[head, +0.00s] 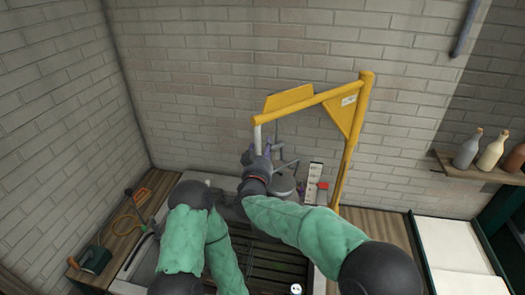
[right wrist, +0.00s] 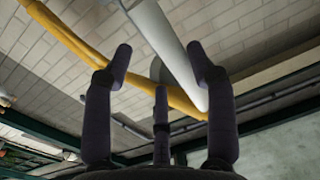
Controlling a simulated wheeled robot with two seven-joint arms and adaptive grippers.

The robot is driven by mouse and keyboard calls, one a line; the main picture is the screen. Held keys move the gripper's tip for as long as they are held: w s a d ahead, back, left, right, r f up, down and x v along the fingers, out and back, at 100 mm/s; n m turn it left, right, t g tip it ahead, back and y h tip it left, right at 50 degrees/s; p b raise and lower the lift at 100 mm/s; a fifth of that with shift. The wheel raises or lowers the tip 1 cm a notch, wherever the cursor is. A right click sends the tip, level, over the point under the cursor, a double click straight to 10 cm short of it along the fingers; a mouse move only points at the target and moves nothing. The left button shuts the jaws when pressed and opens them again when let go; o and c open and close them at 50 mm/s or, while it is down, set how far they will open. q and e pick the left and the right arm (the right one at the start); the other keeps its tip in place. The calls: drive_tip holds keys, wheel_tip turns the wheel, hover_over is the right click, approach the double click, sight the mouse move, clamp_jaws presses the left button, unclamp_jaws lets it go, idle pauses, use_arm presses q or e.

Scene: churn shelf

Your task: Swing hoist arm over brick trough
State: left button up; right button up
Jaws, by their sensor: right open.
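The yellow hoist arm (head: 316,99) reaches left from its upright post (head: 349,160) in the head view. A pale grey bar (head: 257,138) hangs from its left end. My right gripper (head: 262,153) is open just below and around this bar. In the right wrist view the bar (right wrist: 160,35) passes between the spread fingers of the right gripper (right wrist: 160,55); I cannot tell whether they touch. The trough (head: 122,284) lies below, with a pale rim and a dark slatted inside, partly hidden by my arms. My left gripper is out of view behind or below my left arm.
A shelf with several bottles (head: 492,150) is at right. A white-topped bench (head: 450,245) stands below it. Brick walls close the back and left.

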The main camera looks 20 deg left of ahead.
drive_tip(key=v, duration=1.2)
